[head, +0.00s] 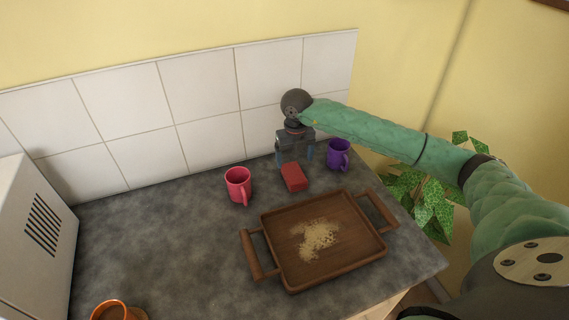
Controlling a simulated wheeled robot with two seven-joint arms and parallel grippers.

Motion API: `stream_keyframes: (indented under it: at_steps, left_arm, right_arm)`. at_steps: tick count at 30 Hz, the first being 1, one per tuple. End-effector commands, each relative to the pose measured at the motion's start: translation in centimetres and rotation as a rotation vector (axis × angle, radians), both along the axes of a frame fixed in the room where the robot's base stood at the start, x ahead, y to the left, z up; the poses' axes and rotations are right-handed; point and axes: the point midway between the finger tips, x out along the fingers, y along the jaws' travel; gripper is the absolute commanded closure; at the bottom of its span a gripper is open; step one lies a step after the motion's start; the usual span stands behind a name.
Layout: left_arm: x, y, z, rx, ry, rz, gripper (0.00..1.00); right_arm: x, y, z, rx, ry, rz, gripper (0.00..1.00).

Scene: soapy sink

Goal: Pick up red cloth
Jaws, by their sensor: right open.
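A small red block-shaped thing, which looks like the folded red cloth (294,178), lies on the grey counter between the pink mug and the purple mug. My right gripper (294,160) points down just above and behind it, with its fingers apart on either side. The gripper is open, and I cannot tell whether the fingers touch the cloth. My left gripper is not in view.
A wooden tray (279,277) with pale crumbs stands in front of the cloth. A pink mug (237,185) is left of it, a purple mug (338,154) right. An orange mug (109,311) and a white appliance (30,245) are at left. A tiled wall (145,95) is behind.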

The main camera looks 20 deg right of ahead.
Motion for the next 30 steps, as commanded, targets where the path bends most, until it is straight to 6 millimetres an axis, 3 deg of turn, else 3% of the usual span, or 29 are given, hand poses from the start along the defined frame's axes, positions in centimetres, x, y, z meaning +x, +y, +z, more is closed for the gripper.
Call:
stream_keyframes:
  at_steps: [14, 24, 30]
  left_arm:
    - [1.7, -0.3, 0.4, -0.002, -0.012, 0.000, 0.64]
    - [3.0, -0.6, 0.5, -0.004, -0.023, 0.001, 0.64]
    - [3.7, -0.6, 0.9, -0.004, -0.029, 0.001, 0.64]
  right_arm:
    - [0.1, -0.1, -3.1, 0.000, 0.001, 0.000, 0.15]
    - [0.4, -0.3, -7.4, 0.000, 0.002, -0.001, 0.15]
    - [0.4, -0.3, -7.9, -0.001, 0.000, 0.000, 0.15]
